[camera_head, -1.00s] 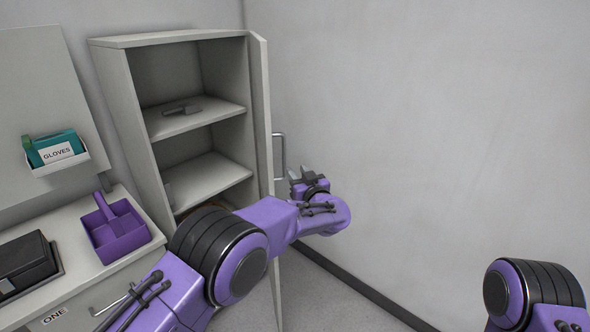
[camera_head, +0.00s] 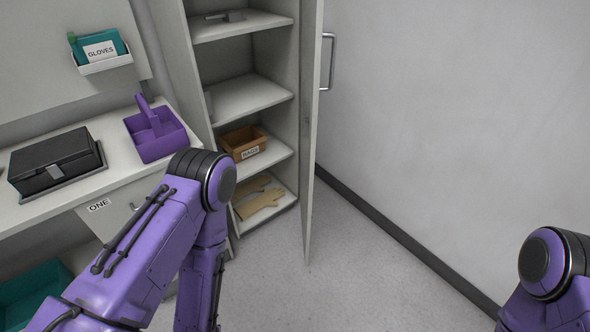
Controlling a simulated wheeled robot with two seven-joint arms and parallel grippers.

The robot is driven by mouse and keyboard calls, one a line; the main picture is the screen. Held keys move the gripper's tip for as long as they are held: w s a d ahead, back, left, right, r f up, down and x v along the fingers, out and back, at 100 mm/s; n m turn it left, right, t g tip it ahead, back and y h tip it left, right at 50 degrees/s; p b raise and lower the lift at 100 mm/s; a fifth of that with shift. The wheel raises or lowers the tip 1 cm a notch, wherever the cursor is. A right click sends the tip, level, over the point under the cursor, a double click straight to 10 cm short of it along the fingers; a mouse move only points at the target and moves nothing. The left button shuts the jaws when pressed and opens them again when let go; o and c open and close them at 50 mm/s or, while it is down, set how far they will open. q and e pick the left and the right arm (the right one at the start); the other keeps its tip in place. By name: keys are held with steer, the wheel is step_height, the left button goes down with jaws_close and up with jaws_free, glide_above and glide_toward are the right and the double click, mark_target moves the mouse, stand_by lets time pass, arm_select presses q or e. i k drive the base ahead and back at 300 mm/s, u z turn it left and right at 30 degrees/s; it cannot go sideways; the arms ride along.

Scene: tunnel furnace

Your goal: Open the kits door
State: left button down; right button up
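The tall grey cabinet (camera_head: 181,72) stands open left of centre. Its door (camera_head: 311,130) is swung wide toward the right and is seen nearly edge-on. A metal bar handle (camera_head: 328,61) is on the door's right-facing side, with nothing holding it. I cannot read a kits label on it. My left arm is bent in front of the counter and points down, and its gripper is out of view. My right arm shows only at the lower right corner, and its gripper is out of view.
Cabinet shelves hold a small grey item (camera_head: 225,16), a brown bin (camera_head: 243,142) and flat tan pieces (camera_head: 262,198). The counter at left bears a black case (camera_head: 55,160) and purple caddy (camera_head: 155,132). A gloves box (camera_head: 99,50) hangs above. Floor right of the door is clear.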

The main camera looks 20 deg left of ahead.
mark_target(312, 10)
steer(key=z, duration=0.25)
steer(key=k, duration=0.3)
steer(key=u, duration=1.15)
steer(key=i, duration=1.5)
steer(key=z, duration=0.8)
